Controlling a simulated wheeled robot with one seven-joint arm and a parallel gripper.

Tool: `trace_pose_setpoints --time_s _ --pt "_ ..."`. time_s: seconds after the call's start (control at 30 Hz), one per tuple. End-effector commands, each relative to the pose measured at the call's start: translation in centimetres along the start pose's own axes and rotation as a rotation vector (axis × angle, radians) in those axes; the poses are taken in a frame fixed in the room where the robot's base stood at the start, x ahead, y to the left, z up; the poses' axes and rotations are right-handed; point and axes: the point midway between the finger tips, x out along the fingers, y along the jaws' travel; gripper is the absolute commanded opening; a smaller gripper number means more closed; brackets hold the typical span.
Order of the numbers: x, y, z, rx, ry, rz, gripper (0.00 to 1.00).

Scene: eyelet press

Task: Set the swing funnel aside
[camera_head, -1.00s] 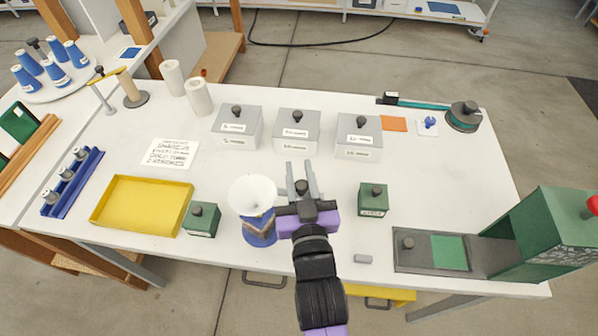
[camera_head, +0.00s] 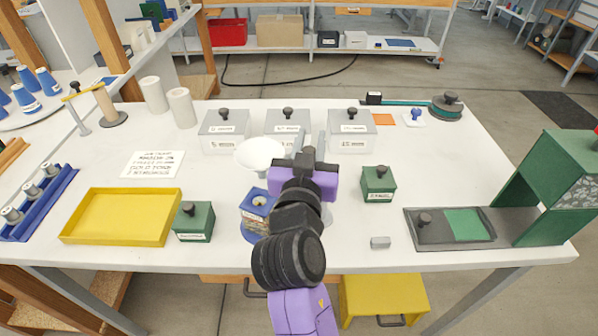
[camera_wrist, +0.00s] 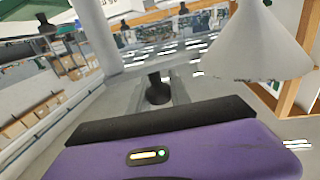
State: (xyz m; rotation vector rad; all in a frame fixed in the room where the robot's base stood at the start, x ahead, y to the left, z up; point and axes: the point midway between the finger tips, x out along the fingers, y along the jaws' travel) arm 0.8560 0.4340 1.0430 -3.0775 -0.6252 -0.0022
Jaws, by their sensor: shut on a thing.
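The white swing funnel (camera_head: 262,152) shows just left of my gripper (camera_head: 309,146) in the head view. My gripper is shut on the funnel's dark knob, and the funnel hangs to one side of the fingers. In the wrist view the funnel (camera_wrist: 262,40) is a pale cone at upper right, and the dark knob (camera_wrist: 158,92) sits between the grey fingers. Below the funnel, a blue stand (camera_head: 258,202) with a round opening on top is uncovered on the table. My arm hides part of the stand's right side.
A yellow tray (camera_head: 120,217) and a green box (camera_head: 194,222) stand to the left. Another green box (camera_head: 378,184) stands right. Grey lidded boxes (camera_head: 352,132) line the back. A green press (camera_head: 545,190) is at far right. Clear white table (camera_head: 440,160) lies right of centre.

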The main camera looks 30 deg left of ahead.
Motion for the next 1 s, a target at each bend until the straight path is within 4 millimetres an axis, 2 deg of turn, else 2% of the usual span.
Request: trace_pose_setpoints --time_s 0.07,0.47,1.0 --pt "0.6 0.2 0.8 0.001 0.004 0.046 0.00" --pt "1.6 1.4 0.7 0.001 0.002 0.295 0.00" --pt "2.1 3.6 0.4 -0.001 -0.001 0.725 0.00"
